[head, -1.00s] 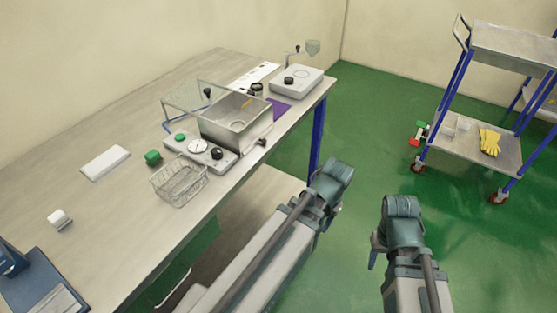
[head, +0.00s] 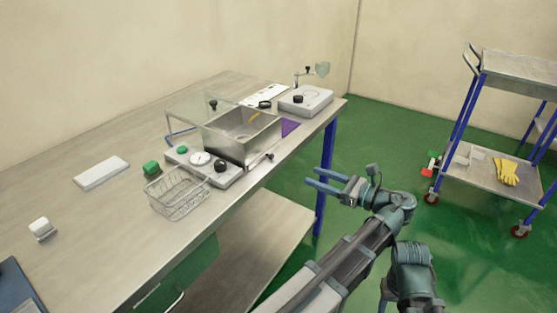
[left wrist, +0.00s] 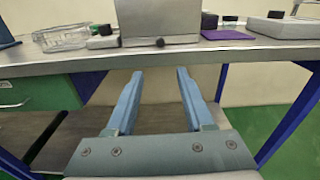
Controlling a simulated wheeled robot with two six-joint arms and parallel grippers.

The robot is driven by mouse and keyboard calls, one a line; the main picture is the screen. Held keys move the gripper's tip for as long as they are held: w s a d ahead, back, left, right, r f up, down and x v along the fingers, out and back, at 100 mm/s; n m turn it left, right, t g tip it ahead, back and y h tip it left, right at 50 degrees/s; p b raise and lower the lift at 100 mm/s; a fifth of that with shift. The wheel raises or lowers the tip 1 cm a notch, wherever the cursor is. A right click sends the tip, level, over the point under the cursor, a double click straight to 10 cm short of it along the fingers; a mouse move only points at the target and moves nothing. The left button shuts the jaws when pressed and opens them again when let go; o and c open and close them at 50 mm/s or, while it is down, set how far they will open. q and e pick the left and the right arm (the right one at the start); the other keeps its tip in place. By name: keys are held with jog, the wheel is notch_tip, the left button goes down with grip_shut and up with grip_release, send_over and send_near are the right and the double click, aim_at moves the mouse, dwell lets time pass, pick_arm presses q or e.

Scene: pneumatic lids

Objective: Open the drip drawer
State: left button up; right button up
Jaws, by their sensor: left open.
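A steel box unit (head: 240,140) with a clear lid stands near the table's front edge. A short rod with a black knob (head: 270,156) sticks out from its front low down; the knob also shows in the left wrist view (left wrist: 160,42), above and between my fingers. I cannot tell for sure which part is the drip drawer. My left gripper (head: 309,177) is open and empty, off the table's front edge; in the left wrist view its blue fingers (left wrist: 160,75) point at the table front, below the top. My right arm's end shows at the lower right, its jaws unclear.
A wire basket (head: 178,193) and a control panel with gauge (head: 200,159) stand left of the box. A green drawer (head: 185,275) hangs under the table (head: 120,230), above a lower shelf (head: 240,250).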

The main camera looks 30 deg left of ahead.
aim_at(273, 157)
pick_arm(q)
jog(key=a, duration=0.9)
jog(key=w+a, duration=0.1)
jog(key=a, duration=0.3)
jog(key=shift+w+a+r, duration=0.1)
jog(key=shift+a+r, duration=0.1)
jog(key=shift+r, duration=0.2)
grip_shut()
dwell(1.1)
